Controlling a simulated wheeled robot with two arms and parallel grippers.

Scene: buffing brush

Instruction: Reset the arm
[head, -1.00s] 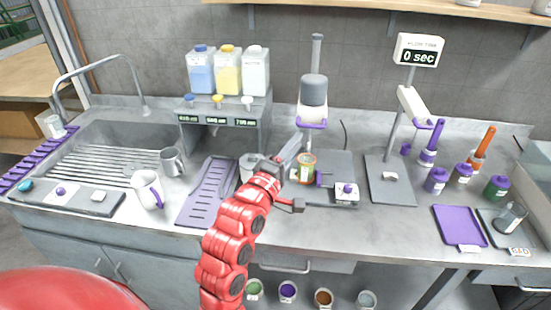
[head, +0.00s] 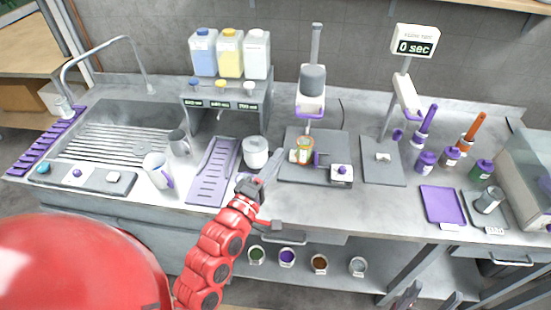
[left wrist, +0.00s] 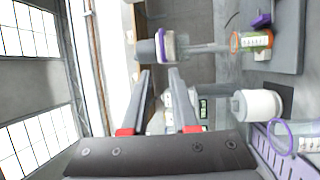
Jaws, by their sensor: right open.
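My left gripper (head: 272,172) is at the end of the red arm, above the counter's front part, in front of the white pot (head: 255,153). In the left wrist view its two fingers (left wrist: 160,98) stand apart with nothing held between them. The jar with an orange band (head: 302,150) stands on the grey mixer base, right of my left gripper and apart from it. The tip of my right gripper (head: 428,297) shows at the bottom edge of the head view, below the counter front; its fingers are apart and nothing shows in them.
The mixer (head: 312,85) stands behind the jar. A purple drain rack (head: 213,172) and pitcher (head: 157,170) are left of my left gripper. A scale-like stand (head: 383,158), purple tray (head: 443,205) and several bottles are right. The counter between is mostly clear.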

